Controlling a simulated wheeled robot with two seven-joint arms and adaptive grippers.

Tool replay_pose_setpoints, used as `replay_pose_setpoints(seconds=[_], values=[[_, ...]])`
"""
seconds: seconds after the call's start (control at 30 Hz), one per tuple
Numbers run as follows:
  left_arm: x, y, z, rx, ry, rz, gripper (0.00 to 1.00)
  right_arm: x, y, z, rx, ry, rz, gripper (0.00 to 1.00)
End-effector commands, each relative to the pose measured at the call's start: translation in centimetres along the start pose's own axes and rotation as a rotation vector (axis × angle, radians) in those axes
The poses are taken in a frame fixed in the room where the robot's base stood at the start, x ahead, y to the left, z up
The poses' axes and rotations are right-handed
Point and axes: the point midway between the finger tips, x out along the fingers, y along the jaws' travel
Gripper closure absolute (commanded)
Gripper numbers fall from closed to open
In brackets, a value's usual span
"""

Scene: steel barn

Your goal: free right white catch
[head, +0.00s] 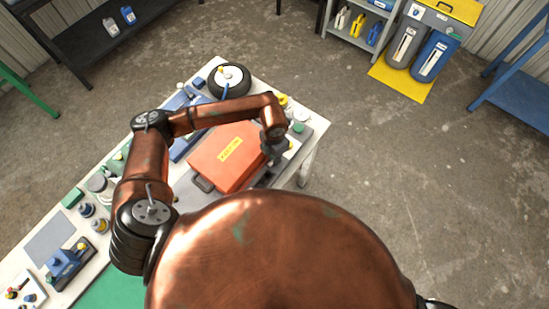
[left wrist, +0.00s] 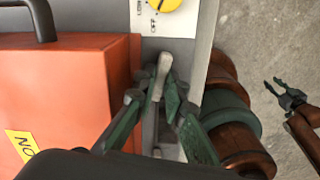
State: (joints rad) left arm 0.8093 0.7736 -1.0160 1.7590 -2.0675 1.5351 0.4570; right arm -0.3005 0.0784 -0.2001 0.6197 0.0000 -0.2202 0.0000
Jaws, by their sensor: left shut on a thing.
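An orange case (head: 222,160) with a yellow label lies on the bench; its side fills the left of the left wrist view (left wrist: 60,90). My left gripper (head: 274,152) is at the case's right side. In the left wrist view its dark green fingers (left wrist: 160,100) are shut on a pale, whitish catch (left wrist: 164,66), whose rounded tip sticks out beyond them. The catch's lower end is partly hidden by the fingers. A second catch cannot be made out. My right gripper (left wrist: 285,90) shows at the right of the left wrist view, its jaws apart and empty, over the floor.
A white panel with a yellow dial (left wrist: 164,4) stands just beyond the catch. On the bench (head: 20,262) are a wheel (head: 229,82), a blue tool (head: 66,262) and several small items.

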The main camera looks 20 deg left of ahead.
Motion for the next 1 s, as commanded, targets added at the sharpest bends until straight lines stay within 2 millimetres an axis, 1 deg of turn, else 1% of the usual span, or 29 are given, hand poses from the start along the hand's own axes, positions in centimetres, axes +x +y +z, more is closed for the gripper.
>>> replay_pose_setpoints(seconds=[0.03,0.2,0.4,0.93,0.97,1.0], values=[[0.24,-0.04,-0.18,-0.030,0.004,0.000,1.00,0.08,0.01,0.01,0.000,0.000,0.000,0.72],[0.23,-0.05,-0.18,-0.118,0.004,0.000,1.00,0.14,0.02,0.01,0.000,0.000,0.000,0.72],[0.23,-0.07,-0.20,-0.176,0.005,0.000,1.00,0.17,0.05,0.01,0.000,0.000,0.001,0.72],[0.26,-0.12,-0.24,-0.196,0.006,-0.001,1.00,0.16,0.26,0.03,-0.001,0.000,0.003,0.72],[0.27,-0.12,-0.25,-0.196,0.006,-0.001,0.88,0.16,0.26,0.02,-0.001,0.000,0.003,0.72],[0.26,-0.12,-0.24,-0.196,0.006,-0.001,0.85,0.16,0.26,0.03,-0.001,0.000,0.003,0.72]])
